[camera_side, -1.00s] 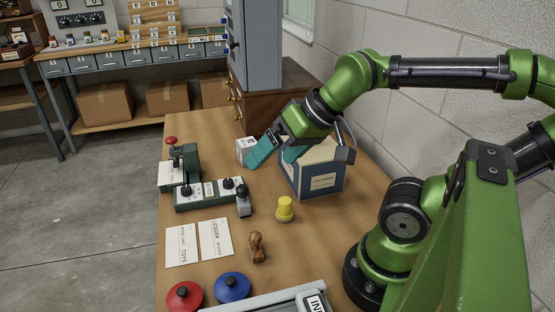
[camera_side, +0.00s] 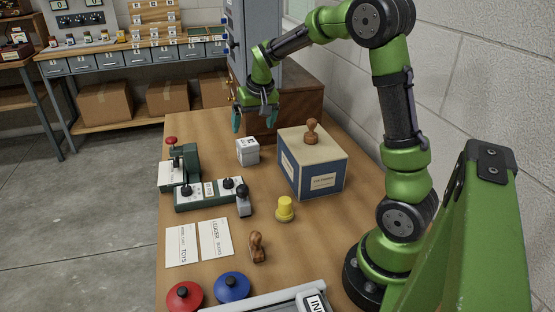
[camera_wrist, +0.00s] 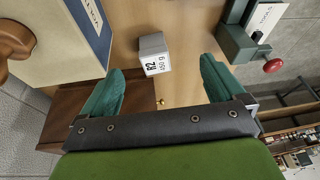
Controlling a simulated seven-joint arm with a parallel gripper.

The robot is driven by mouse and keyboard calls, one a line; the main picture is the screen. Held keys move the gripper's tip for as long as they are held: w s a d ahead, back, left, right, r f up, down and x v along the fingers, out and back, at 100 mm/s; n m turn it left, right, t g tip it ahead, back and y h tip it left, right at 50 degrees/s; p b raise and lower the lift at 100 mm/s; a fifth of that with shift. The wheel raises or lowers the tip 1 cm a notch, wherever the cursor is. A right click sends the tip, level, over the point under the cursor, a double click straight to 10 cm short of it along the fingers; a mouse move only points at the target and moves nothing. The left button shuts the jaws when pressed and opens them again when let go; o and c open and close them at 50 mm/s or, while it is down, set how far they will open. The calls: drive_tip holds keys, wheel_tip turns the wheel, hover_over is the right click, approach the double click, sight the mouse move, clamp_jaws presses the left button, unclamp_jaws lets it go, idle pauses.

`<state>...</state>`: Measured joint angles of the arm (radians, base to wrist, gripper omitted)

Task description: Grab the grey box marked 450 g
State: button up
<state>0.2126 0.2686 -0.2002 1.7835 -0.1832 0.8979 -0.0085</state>
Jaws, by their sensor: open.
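The grey box (camera_side: 248,151) is a small light cube standing on the wooden table, left of the blue box. In the wrist view the grey box (camera_wrist: 154,54) shows the markings "R2" and "450 g" on one face. My gripper (camera_side: 257,122) has teal fingers spread apart with nothing between them. It is above and behind the grey box, near the far end of the table. In the wrist view the fingers of my gripper (camera_wrist: 158,80) stand either side of the box's line, with the box beyond their tips.
A large blue box (camera_side: 313,163) with a wooden-handled stamp (camera_side: 311,132) on top stands right of the grey box. A green device with levers (camera_side: 208,193) is to the left. A yellow knob-shaped piece (camera_side: 285,208) stands in front. A brown cabinet (camera_side: 290,100) is behind.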

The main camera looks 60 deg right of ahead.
drive_tip(key=h, duration=0.1)
approach(247, 142)
drive_tip(key=x, duration=0.6)
drive_tip(key=shift+d+f, duration=0.15)
drive_tip(key=shift+x, duration=3)
drive_tip(key=shift+c, duration=0.4)
drive_tip(key=c, duration=1.3)
